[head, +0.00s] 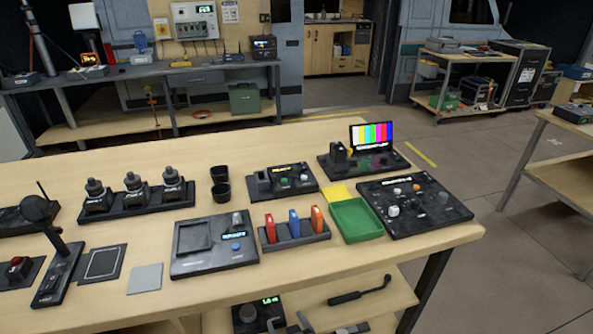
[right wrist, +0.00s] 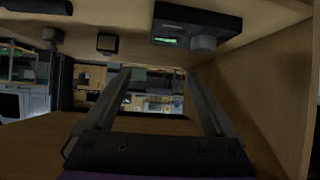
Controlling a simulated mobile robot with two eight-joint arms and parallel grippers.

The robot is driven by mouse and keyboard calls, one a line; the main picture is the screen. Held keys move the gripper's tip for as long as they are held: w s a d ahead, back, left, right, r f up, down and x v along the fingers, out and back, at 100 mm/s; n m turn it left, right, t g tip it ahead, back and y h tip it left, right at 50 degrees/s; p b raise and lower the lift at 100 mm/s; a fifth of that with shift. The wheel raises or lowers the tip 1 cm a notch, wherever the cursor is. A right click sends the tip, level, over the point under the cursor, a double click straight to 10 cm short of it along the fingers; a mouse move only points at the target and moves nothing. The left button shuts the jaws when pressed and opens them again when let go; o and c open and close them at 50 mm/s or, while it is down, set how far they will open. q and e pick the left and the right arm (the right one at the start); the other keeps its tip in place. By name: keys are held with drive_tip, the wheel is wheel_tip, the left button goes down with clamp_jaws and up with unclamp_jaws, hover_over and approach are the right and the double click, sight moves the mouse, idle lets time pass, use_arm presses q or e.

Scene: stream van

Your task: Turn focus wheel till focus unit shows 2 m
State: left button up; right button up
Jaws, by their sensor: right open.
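The focus unit (head: 258,312) is a dark box on the lower shelf under the table's front edge. It has a round grey focus wheel (head: 248,313) and a small lit green display (head: 270,300), whose figures are too small to read surely. My right gripper (head: 331,322) shows at the bottom edge of the head view, to the right of the unit and apart from it. In the right wrist view the gripper (right wrist: 157,72) is open and empty. The unit (right wrist: 180,22) and its wheel (right wrist: 205,42) appear beyond its fingers, at the top. My left gripper is not in view.
A black handled object (head: 358,291) lies on the lower shelf (head: 385,300) to the right of the unit. The tabletop (head: 330,278) is close above. A dark table leg (head: 425,290) stands at the right. A wooden panel (right wrist: 275,90) flanks the gripper in the wrist view.

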drive_tip(key=s+d+r+m+g+h, duration=0.1)
drive_tip(key=s+d+r+g+h, duration=0.2)
drive_tip(key=d, duration=0.4)
drive_tip(key=s+d+r+m, duration=0.2)
drive_tip(key=s+d+r, duration=0.1)
drive_tip(key=s+d, duration=0.3)
drive_tip(key=s+d+r+m+g+h, duration=0.1)
drive_tip(key=s+d+g, duration=0.1)
drive_tip(key=s+d, duration=0.3)
drive_tip(key=s+d+r+g, duration=0.1)
drive_tip(key=s+d, duration=0.2)
drive_tip(key=s, duration=0.5)
use_arm(q)
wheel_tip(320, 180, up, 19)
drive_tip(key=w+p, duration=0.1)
drive_tip(key=p, duration=1.5)
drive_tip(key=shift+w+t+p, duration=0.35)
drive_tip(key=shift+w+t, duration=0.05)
use_arm(e)
wheel_tip(320, 180, up, 19)
drive_tip(key=w, duration=0.2)
drive_tip(key=shift+a, duration=0.15)
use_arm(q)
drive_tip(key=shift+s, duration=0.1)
use_arm(e)
drive_tip(key=shift+w, duration=0.1)
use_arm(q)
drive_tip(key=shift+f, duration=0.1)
use_arm(e)
drive_tip(key=shift+a, duration=0.1)
